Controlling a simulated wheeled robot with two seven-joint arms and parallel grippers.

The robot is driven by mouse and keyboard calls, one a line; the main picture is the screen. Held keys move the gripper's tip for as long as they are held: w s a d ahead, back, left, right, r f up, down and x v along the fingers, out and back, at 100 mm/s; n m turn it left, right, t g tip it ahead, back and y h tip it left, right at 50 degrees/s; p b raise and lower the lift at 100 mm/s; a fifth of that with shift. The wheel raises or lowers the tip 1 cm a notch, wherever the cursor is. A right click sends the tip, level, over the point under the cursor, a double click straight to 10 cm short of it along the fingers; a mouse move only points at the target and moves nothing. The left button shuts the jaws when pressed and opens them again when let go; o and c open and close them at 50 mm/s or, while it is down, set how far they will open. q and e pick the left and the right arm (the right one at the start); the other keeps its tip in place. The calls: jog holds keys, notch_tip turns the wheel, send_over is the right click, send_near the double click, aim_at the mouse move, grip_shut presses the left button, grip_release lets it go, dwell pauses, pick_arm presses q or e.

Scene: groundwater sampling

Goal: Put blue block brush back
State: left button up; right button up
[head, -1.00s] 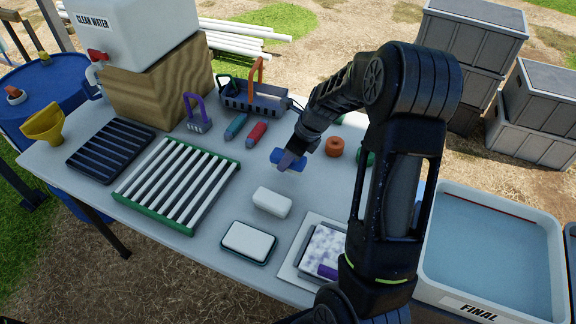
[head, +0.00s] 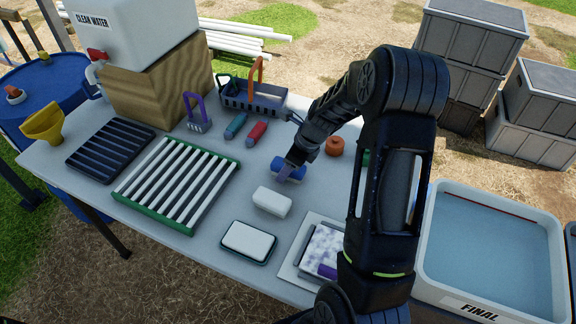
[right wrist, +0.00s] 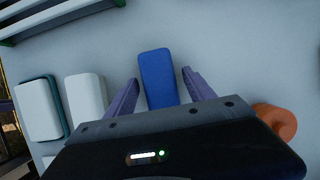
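The blue block brush (head: 289,171) is on or just above the table, beside a white block (head: 272,201). My right gripper (head: 285,176) reaches down over it and partly hides it in the head view. In the right wrist view the blue block (right wrist: 158,80) lies between the two purple fingers of the right gripper (right wrist: 160,88). The fingers are spread, with a visible gap on each side of the block. My left gripper is not in view.
A caddy (head: 236,104) with an orange-handled tool stands at the back. A red brush (head: 256,134) and a teal brush (head: 236,125) lie in front of it. A green-framed rack (head: 152,220) is left, an orange round object (head: 334,146) right, and a water basin (head: 436,280) far right.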

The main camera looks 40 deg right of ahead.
jog(key=shift+r, duration=0.1)
jog(key=v, duration=1.2)
dwell(0.5)
